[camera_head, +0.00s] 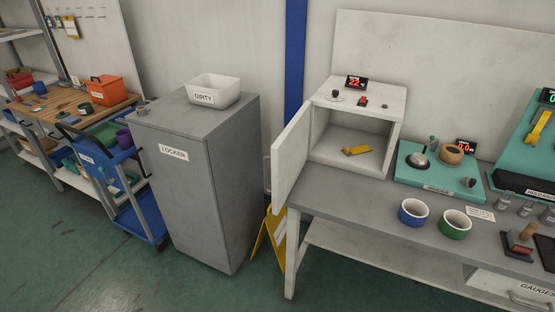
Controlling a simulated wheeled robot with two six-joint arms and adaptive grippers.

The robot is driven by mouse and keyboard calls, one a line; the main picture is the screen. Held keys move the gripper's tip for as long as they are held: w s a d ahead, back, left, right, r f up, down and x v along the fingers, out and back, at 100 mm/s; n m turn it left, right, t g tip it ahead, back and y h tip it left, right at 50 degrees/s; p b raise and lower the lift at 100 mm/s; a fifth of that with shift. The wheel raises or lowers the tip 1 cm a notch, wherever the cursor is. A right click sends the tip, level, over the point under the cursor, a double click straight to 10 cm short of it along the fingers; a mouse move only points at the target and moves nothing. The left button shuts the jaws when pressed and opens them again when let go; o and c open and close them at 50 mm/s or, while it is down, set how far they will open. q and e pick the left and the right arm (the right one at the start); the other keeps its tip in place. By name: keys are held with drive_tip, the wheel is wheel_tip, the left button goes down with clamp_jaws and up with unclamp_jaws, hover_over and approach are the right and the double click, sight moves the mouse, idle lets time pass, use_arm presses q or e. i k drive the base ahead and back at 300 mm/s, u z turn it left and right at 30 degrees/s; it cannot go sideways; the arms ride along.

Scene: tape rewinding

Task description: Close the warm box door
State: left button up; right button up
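The warm box (401,118) is a pale cabinet on the left end of the grey bench. Its door (292,157) is hinged on the box's left side and stands wide open, swung out toward the front over the bench's left edge. Inside, a yellow object (357,150) lies on the box floor. A red digital display (356,83), a dark knob and a small red part sit on top of the box. Neither of my grippers is in view.
A grey locker (190,190) with a white DIRTY bin (212,90) stands left of the box. Blue (413,213) and green (455,225) cups sit on the bench, near a teal device (437,178). A yellow floor sign (270,243) stands beside the bench's left leg. Green floor is open in front.

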sight(288, 157)
drive_tip(key=u, duration=0.7)
drive_tip(key=i, duration=2)
drive_tip(key=z, duration=1.95)
drive_tip(key=k, duration=1.4)
drive_tip(key=z, duration=1)
drive_tip(key=i, duration=0.45)
drive_tip(key=z, duration=0.05)
